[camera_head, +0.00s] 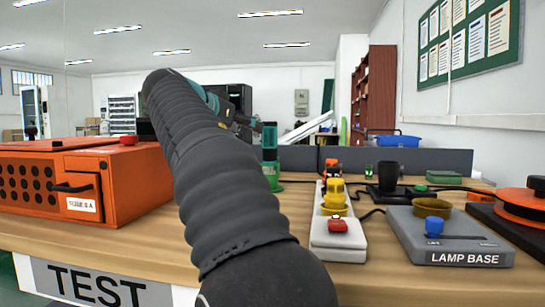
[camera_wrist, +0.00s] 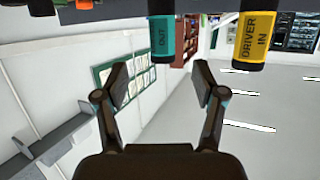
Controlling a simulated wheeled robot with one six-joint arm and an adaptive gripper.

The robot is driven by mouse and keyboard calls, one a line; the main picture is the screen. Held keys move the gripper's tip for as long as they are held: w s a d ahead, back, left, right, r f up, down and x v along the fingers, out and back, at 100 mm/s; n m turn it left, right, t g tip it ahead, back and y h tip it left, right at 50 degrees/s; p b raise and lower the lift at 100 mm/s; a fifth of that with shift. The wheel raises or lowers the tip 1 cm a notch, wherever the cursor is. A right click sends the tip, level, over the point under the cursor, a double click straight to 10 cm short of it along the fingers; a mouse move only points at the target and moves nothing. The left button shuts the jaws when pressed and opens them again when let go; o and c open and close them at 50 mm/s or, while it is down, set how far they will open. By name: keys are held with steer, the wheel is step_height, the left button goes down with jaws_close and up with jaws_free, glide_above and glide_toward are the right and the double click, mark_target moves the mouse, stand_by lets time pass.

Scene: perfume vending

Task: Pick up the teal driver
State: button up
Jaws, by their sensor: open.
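The teal driver (camera_wrist: 162,35) shows in the wrist view at top centre, with a dark end and "OUT" on its side. The wrist picture is upside down, with the ceiling low in it. My gripper (camera_wrist: 161,72) is open and empty. Its two fingers are spread, and the teal driver lies ahead between their lines, apart from both. In the head view, a teal upright handle (camera_head: 270,140) stands on the bench just right of my arm, which hides part of that area.
A yellow driver (camera_wrist: 253,38) marked "DRIVER IN" is right of the teal one in the wrist view. An orange box (camera_head: 135,180) stands left on the bench. A power strip (camera_head: 337,240), a grey lamp base (camera_head: 450,245) and an orange reel (camera_head: 525,205) crowd the right.

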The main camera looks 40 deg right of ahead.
mark_target(266, 136)
steer(key=x, duration=0.6)
steer(key=shift+d, duration=0.1)
steer(key=shift+x, duration=3.15)
steer(key=shift+w, duration=0.15)
jaws_close()
